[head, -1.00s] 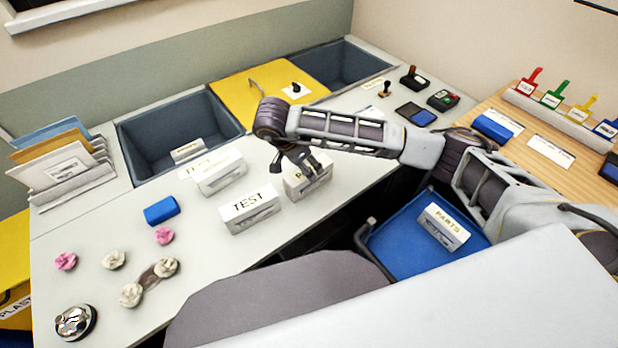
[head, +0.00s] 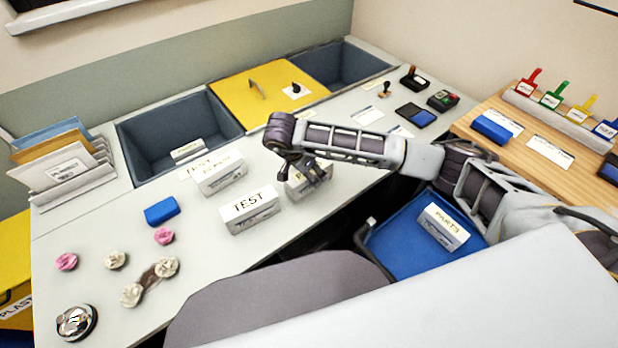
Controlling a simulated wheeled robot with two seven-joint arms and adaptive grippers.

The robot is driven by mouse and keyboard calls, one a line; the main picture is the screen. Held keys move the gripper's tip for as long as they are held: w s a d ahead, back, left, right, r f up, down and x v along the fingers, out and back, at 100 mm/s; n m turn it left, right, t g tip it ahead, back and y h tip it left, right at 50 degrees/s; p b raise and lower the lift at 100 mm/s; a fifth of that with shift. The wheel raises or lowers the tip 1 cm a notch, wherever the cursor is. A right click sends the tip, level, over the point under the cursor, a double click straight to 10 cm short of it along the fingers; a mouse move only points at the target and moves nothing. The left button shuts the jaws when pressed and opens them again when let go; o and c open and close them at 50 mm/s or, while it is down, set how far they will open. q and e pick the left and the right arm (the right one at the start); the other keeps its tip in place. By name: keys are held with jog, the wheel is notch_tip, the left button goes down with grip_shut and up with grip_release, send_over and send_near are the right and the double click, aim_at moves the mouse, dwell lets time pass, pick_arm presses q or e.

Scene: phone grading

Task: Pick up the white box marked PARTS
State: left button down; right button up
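A white box marked PARTS (head: 443,229) lies tilted in the picture on the blue seat (head: 405,245), right of the table's front edge. My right gripper (head: 314,177) is over the table, well left of that box. It is at another white box (head: 297,188) near the front edge, whose label it mostly hides. I cannot tell whether its fingers touch or close on that box. My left gripper is not in view.
A white TEST box (head: 252,211) and another white box (head: 220,175) stand left of my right gripper. A blue block (head: 161,210), crumpled pieces and a silver bell (head: 76,322) lie at the left. Bins line the back. A wooden desk (head: 510,155) is at the right.

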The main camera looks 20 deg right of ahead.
jog(key=shift+x, duration=1.7)
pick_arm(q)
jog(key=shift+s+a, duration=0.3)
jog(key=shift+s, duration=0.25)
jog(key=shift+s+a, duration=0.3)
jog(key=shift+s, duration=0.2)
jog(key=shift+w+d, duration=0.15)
